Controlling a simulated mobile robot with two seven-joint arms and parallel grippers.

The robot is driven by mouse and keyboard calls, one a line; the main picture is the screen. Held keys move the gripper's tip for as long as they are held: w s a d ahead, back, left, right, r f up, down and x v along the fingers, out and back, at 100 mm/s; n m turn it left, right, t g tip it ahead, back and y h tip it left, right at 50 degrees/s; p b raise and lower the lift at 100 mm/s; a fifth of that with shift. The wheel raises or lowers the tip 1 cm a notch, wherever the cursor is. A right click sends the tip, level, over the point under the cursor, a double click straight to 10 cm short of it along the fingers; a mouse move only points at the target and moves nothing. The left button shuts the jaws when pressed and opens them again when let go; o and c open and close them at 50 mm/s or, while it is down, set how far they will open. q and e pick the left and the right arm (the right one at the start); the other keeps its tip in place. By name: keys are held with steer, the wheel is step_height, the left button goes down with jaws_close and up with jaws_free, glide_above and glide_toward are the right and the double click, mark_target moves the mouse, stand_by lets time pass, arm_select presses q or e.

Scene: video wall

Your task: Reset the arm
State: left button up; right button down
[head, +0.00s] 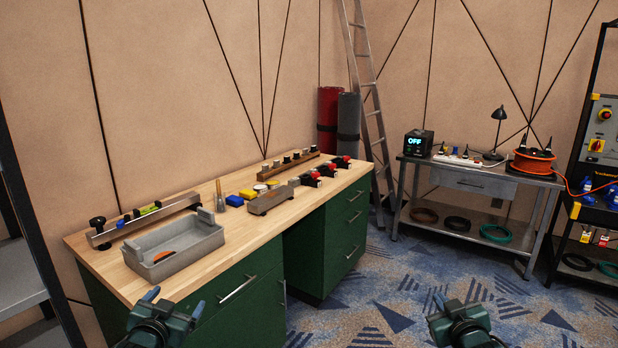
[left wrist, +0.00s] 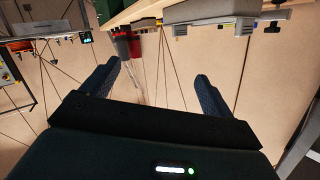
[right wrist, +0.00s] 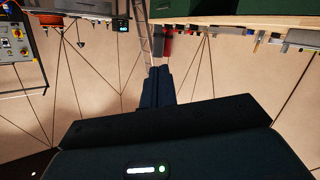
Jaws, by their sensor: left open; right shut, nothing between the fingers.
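My left gripper (head: 168,304) is at the bottom of the head view, in front of the green workbench (head: 240,300). In the left wrist view its two fingers (left wrist: 158,85) stand wide apart with nothing between them. My right gripper (head: 455,306) is at the bottom right of the head view, over the blue patterned carpet. In the right wrist view its two fingers (right wrist: 161,85) are together with nothing held. Both grippers are clear of the bench and touch nothing that I can see.
The workbench top holds a grey tray (head: 145,268) with an orange item, a spirit level (head: 140,216), and several small tools. A ladder (head: 370,90) leans behind. A metal table (head: 470,190) stands at right beside a rack (head: 590,150). The carpet (head: 390,300) between is free.

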arm_select(q)
steer(key=s+d+f+g+h, duration=0.1)
steer(key=s+d+f, duration=0.4)
steer(key=s, duration=0.5)
steer(key=s+d+f+g+h, duration=0.1)
steer(key=s+d+f, duration=0.4)
steer(key=s, duration=0.6)
steer(key=s+d+f+g+h, duration=0.1)
steer(key=s+d+f+g, duration=0.2)
steer(key=s, duration=0.8)
steer(key=shift+s+d+f+n+h, duration=0.25)
steer(key=shift+d+f+n+h, duration=0.05)
steer(key=shift+d+f, duration=0.7)
arm_select(e)
steer(key=s+a+f+g+y, duration=0.1)
steer(key=s+a+f, duration=0.4)
steer(key=s, duration=0.5)
steer(key=s+a+f+g+y, duration=0.1)
steer(key=s+a+f, duration=0.4)
steer(key=s, duration=0.6)
steer(key=s+a+f+g+y, duration=0.1)
steer(key=s+a+f+g, duration=0.2)
steer(key=s, duration=0.8)
steer(key=shift+s+a+f+m+y, duration=0.25)
steer(key=shift+a+f+m+y, duration=0.05)
steer(key=shift+a+f, duration=0.7)
